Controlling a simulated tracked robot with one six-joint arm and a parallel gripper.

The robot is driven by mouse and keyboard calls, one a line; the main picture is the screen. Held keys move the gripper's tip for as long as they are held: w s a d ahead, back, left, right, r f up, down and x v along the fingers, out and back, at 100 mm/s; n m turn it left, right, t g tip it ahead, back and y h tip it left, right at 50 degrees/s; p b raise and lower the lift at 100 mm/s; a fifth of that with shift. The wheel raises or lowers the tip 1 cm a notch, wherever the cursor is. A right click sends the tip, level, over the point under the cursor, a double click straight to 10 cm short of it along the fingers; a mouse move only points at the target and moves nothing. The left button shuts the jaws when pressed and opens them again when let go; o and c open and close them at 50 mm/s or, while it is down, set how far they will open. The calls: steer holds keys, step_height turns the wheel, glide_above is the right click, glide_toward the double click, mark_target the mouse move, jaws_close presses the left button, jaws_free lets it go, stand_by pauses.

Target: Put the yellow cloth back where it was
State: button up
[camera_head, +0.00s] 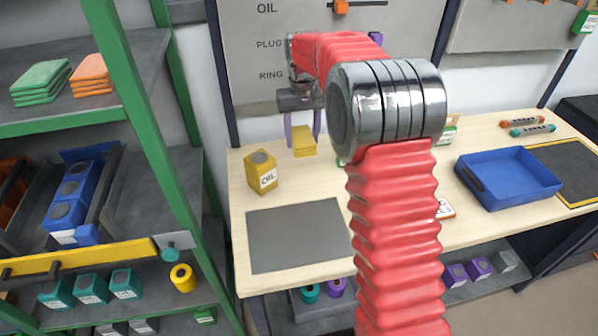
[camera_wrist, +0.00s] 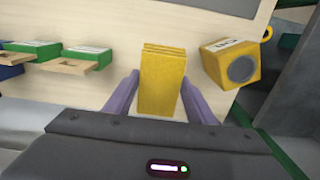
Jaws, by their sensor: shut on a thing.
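In the wrist view the cloth (camera_wrist: 163,82) stands between the two purple fingers of my gripper (camera_wrist: 160,98). My gripper (camera_head: 303,133) points down and is shut on the cloth. I cannot tell whether the cloth touches the bench top. The head view shows green cloths (camera_head: 41,83) and orange cloths (camera_head: 91,76) stacked side by side on the upper shelf at left.
A grey mat (camera_head: 297,235) lies empty at the bench front. A blue tray (camera_head: 508,178) sits at right. A green-posted shelf (camera_head: 150,110) stands at left. A labelled board (camera_head: 262,60) rises behind the bench.

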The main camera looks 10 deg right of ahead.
steer(key=shift+f, duration=0.1)
glide_above(302, 171)
steer(key=shift+f, duration=2.45)
steer(key=shift+f, duration=2.45)
steer(key=shift+f, duration=0.15)
steer(key=o, duration=1)
